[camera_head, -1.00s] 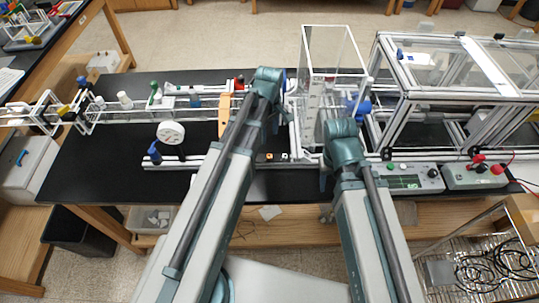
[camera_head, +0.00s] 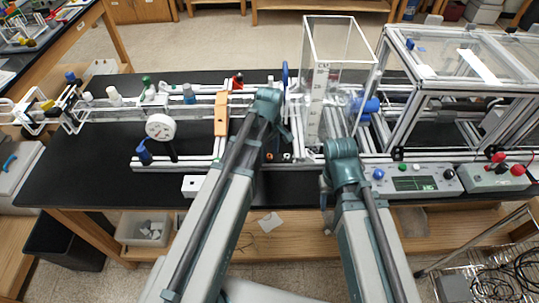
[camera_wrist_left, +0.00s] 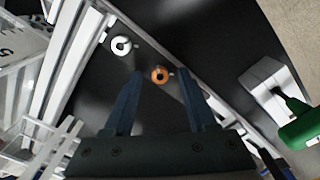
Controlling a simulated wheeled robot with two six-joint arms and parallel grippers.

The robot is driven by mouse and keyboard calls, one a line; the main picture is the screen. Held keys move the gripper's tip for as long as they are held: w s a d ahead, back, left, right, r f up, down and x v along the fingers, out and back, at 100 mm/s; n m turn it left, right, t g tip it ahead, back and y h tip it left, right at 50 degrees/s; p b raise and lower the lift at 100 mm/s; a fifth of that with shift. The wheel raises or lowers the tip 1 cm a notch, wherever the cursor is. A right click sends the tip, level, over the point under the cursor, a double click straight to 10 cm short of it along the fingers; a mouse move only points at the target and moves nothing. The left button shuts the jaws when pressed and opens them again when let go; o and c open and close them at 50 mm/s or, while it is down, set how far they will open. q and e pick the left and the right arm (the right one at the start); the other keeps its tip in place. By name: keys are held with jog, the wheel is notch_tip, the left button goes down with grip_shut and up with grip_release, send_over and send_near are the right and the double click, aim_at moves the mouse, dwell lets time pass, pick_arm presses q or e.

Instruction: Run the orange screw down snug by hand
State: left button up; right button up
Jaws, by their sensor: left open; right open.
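The orange screw (camera_wrist_left: 160,74) shows as an orange ring with a dark centre in the left wrist view. It is a small orange dot (camera_head: 270,156) at the front rail in the head view. My left gripper (camera_wrist_left: 160,80) is open and empty, its two dark blue fingers pointing toward the screw, one on each side in the picture. I cannot tell how far the tips are from it. A white ring-shaped screw (camera_wrist_left: 121,45) sits nearby, outside the fingers. My right gripper (camera_head: 327,190) hangs near the table's front edge, its fingers mostly hidden.
A white frame rail (camera_wrist_left: 62,70) runs beside the screws. A white block (camera_wrist_left: 272,88) and a green-ended object (camera_wrist_left: 302,130) are at the right of the wrist view. A clear tank (camera_head: 335,85) and a control box (camera_head: 415,182) stand to the right of the screws.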

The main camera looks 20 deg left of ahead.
pick_arm(q)
jog(key=shift+c, duration=0.2)
grip_shut()
dwell(0.3)
jog(key=m, duration=0.7)
jog(key=shift+m, duration=0.3)
jog(key=m, duration=0.4)
jog(key=shift+w+m, duration=0.1)
jog(key=shift+m, duration=1.9)
